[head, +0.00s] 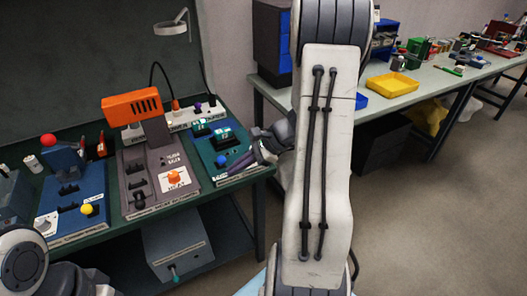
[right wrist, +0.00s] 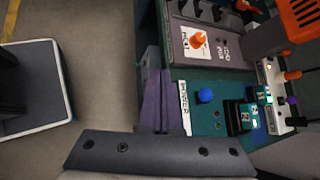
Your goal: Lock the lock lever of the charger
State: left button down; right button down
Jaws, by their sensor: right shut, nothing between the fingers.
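The charger (head: 206,149) is a green panel at the right end of the workbench, with dark blocks and lit teal displays. It also shows in the right wrist view (right wrist: 211,126), with its label strip along the front edge. A round blue knob (head: 221,160) stands near that edge; it also shows in the right wrist view (right wrist: 205,95). I cannot tell whether it is the lock lever. My right gripper (head: 236,170) is shut and empty at the charger's front edge, beside the label in the right wrist view (right wrist: 158,76). My left gripper is out of view.
A grey panel (head: 134,172) with an orange knob and an orange-topped post stands left of the charger. A blue panel (head: 69,218) lies further left. A white strip (head: 184,123) with plugs is behind. Floor is open at right.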

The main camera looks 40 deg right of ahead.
jog(key=s+d+f+m+t+h, duration=0.25)
jog(key=d+m, duration=0.25)
jog(key=d, duration=0.5)
jog(key=s+d+f+m+t+h, duration=0.25)
jog(key=d+m, duration=0.25)
jog(key=d, duration=0.5)
jog(key=shift+t, duration=0.3)
jog(key=w+a+f, duration=0.1)
jog(key=w, duration=0.2)
jog(key=w+a+f+p, duration=0.1)
jog(key=w, duration=0.3)
jog(key=w+a+f+p, duration=0.1)
jog(key=w, duration=0.2)
jog(key=shift+w+a, duration=0.15)
jog(key=shift+a, duration=0.05)
jog(key=shift+w+a+p, duration=0.1)
jog(key=shift+w+p, duration=0.2)
jog(key=shift+w, duration=0.05)
jog(key=shift+r, duration=0.15)
